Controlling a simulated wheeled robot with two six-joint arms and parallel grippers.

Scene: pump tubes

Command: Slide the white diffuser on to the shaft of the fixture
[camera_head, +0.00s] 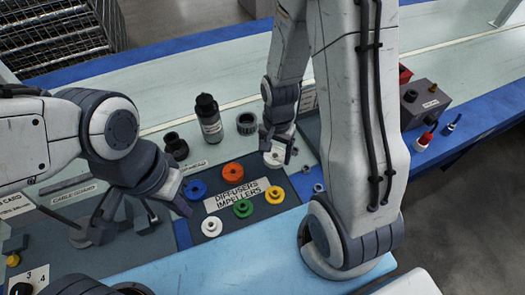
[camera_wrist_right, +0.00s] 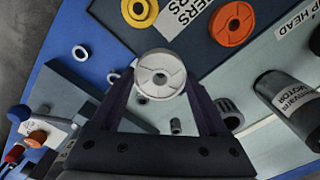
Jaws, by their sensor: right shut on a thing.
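The white diffuser (camera_wrist_right: 160,75), a round disc with a slotted face and a centre hole, is held between the fingertips of my right gripper (camera_wrist_right: 163,88). In the head view the disc (camera_head: 274,159) shows below my right gripper (camera_head: 276,148), over the upper right edge of the dark mat. My left gripper (camera_head: 140,212) is open and empty over the left of the table, apart from the discs. The fixture is mostly behind my right arm in the head view. I cannot clearly make out its shaft.
The dark mat (camera_head: 251,211) bears blue, orange, yellow, green and white round parts. A black bottle-shaped motor (camera_head: 209,118), a black fitting (camera_head: 176,146) and a ribbed ring (camera_head: 246,123) stand behind it. A dark box (camera_head: 424,103) and small coloured tools are at right.

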